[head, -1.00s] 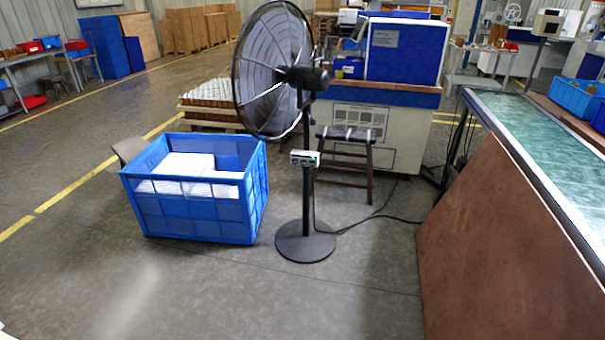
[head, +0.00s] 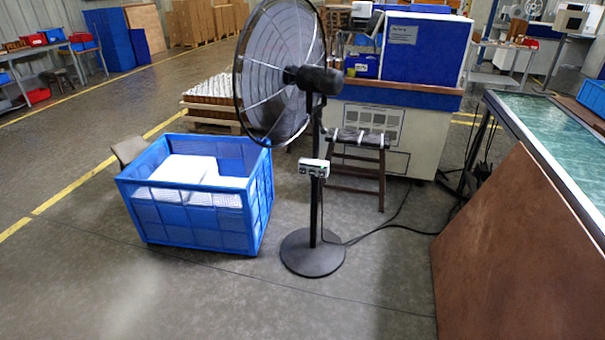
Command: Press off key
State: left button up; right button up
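A black pedestal fan (head: 278,75) stands on the floor ahead, on a round black base (head: 312,252). A small white control box (head: 314,168) is fixed to its pole at about mid-height. It carries small keys or marks, with some green at its right end; single keys are too small to tell apart. The fan head faces left and its motor housing points right. Neither of my grippers shows in the head view.
A blue crate (head: 196,222) with white filter pieces (head: 183,168) stands left of the fan. A dark stool (head: 357,160) and a machine stand behind. A cable runs from the fan base to the right. A brown panel (head: 515,255) leans against the green-topped table (head: 550,135). The near floor is clear.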

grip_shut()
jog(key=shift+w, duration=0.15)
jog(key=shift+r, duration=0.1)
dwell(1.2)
